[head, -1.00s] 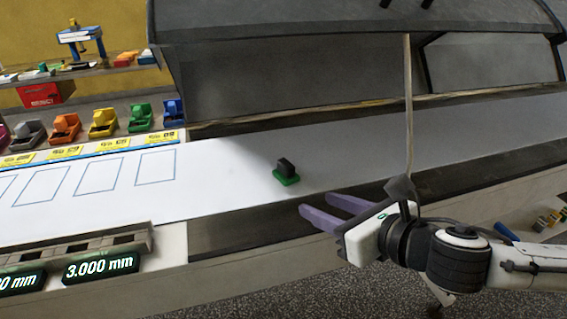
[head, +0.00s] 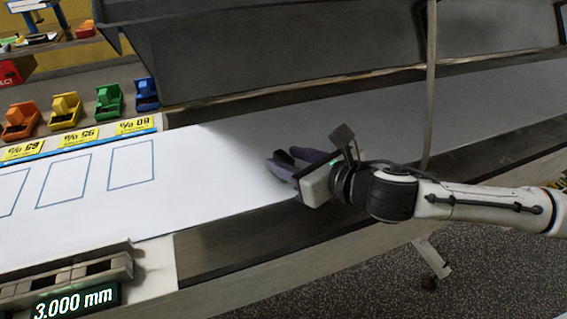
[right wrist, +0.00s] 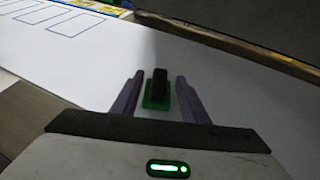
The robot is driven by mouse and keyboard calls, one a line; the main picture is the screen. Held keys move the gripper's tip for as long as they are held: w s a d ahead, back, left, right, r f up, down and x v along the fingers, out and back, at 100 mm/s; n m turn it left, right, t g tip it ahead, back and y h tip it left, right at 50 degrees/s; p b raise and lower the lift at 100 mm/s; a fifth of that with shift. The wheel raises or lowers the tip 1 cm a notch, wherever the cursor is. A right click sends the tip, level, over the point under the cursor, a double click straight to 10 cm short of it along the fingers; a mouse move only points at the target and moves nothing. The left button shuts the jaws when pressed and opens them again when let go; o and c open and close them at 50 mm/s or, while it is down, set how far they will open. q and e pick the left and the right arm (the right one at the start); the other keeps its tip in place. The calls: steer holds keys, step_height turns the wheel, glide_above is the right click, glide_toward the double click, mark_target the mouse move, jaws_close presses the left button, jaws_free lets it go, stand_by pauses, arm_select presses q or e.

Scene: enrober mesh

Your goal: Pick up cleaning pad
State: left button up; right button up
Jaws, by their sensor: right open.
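The cleaning pad (right wrist: 158,92) has a green base and a dark block-shaped handle on top. In the right wrist view it stands on the white belt between the two purple fingers of my right gripper (right wrist: 158,98), with a gap on each side. In the head view my right gripper (head: 283,167) is low over the belt. There its fingers hide nearly all of the pad, and only a bit of the dark handle (head: 284,157) shows. The right gripper is open. My left gripper is not in view.
The white belt (head: 225,165) has blue outlined rectangles at left and is clear around the pad. A dark hood (head: 280,50) overhangs the far side. A display reading 3.000 mm (head: 75,302) is at the front left.

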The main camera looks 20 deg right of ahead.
mark_target(277, 156)
steer(key=x, duration=0.4)
steer(key=shift+w+f, duration=0.1)
steer(key=c, duration=0.7)
